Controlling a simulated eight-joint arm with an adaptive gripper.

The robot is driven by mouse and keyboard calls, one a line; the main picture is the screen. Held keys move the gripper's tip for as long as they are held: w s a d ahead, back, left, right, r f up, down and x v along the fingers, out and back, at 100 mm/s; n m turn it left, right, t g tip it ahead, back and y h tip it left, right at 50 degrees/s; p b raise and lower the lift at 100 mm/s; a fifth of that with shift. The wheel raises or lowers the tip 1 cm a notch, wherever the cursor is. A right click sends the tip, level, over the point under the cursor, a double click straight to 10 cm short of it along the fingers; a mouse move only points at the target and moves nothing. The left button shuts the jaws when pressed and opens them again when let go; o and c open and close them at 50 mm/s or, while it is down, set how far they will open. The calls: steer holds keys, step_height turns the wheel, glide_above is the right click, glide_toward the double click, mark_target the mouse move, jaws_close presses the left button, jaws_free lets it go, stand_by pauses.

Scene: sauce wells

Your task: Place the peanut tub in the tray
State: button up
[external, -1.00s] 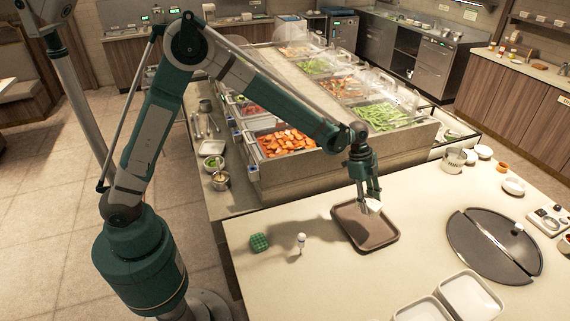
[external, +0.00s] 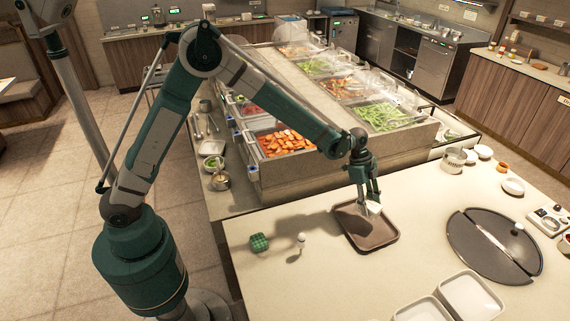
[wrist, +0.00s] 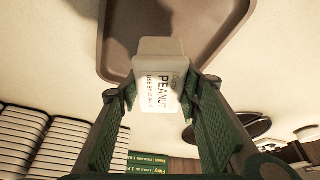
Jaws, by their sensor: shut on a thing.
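The peanut tub (wrist: 158,85) is a small white tub with dark "PEANUT" lettering, and it looks tilted. My gripper (external: 370,200) is shut on it, with one finger on each side in the wrist view (wrist: 160,95). The tub also shows as a white shape at the fingertips in the external view (external: 374,207). The tray (external: 378,246) is brown with a raised rim and lies on the pale counter.
A green checkered block (external: 259,242) and a small white-topped item (external: 301,241) stand left of the tray. A dark round plate in two halves (external: 490,245) lies to the right, and white dishes (external: 468,296) lie in front. The food bar (external: 330,170) rises behind the tray.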

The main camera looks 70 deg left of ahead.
steer(key=shift+f, duration=1.35)
steer(key=shift+f, duration=1.85)
steer(key=shift+f+b, duration=0.2)
steer(key=shift+b, duration=0.2)
steer(key=o, duration=1)
steer(key=shift+o, duration=0.2)
steer(key=shift+r, duration=0.3)
steer(key=shift+p+v, duration=0.6)
steer(key=shift+v, duration=5.3)
